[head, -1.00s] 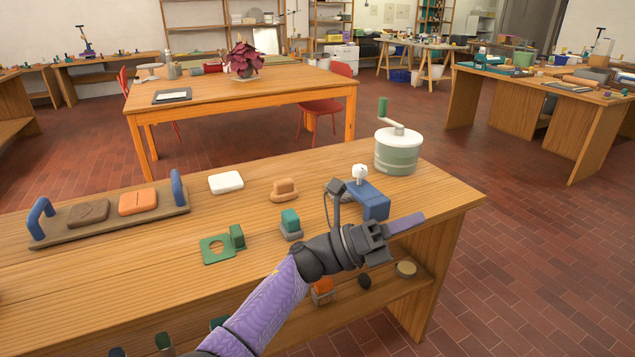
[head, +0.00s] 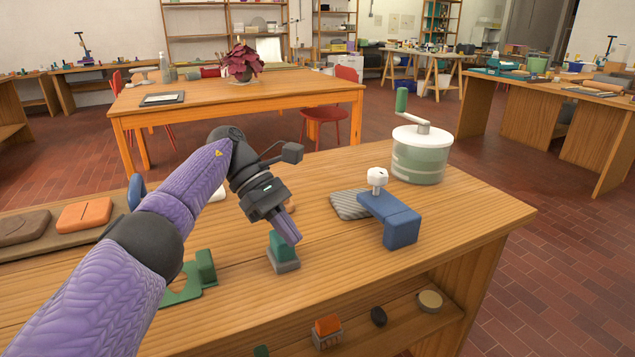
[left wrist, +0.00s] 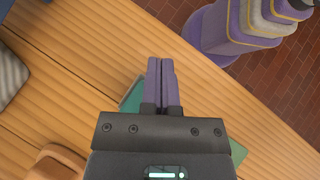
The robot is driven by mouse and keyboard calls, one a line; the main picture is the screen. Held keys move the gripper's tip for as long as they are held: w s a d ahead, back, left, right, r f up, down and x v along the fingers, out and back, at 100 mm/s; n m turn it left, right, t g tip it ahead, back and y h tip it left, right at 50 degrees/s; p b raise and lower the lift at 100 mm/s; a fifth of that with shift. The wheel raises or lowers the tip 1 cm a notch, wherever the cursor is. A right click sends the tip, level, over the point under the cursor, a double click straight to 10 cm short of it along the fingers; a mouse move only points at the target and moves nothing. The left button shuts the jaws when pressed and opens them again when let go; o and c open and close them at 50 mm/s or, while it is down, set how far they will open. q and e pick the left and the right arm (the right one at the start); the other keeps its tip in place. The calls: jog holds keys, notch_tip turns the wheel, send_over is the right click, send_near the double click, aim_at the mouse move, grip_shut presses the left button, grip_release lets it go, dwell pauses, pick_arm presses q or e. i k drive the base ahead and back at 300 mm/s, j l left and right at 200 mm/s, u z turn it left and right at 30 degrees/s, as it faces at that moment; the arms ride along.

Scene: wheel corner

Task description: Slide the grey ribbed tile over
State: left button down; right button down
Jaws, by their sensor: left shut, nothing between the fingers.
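The grey ribbed tile (head: 350,204) lies flat on the bench, left of and partly behind the blue block with a white knob (head: 390,214). The tile also shows at the left edge of the left wrist view (left wrist: 10,76). My left gripper (head: 292,236) is shut and empty, pointing down just above the teal block on a grey base (head: 284,252). In the left wrist view its purple fingers (left wrist: 161,66) are together, with part of the teal block behind them. I cannot tell whether they touch the block. My right gripper is out of view.
A green-and-white crank pot (head: 418,160) stands at the back right. A green plate with an upright (head: 205,268) and a tray with orange and brown pieces (head: 60,240) are at left. Bare wood lies between the teal block and the tile.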

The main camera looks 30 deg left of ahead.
aim_at(344, 204)
jog(key=i+j, duration=0.8)
jog(key=j, duration=0.1)
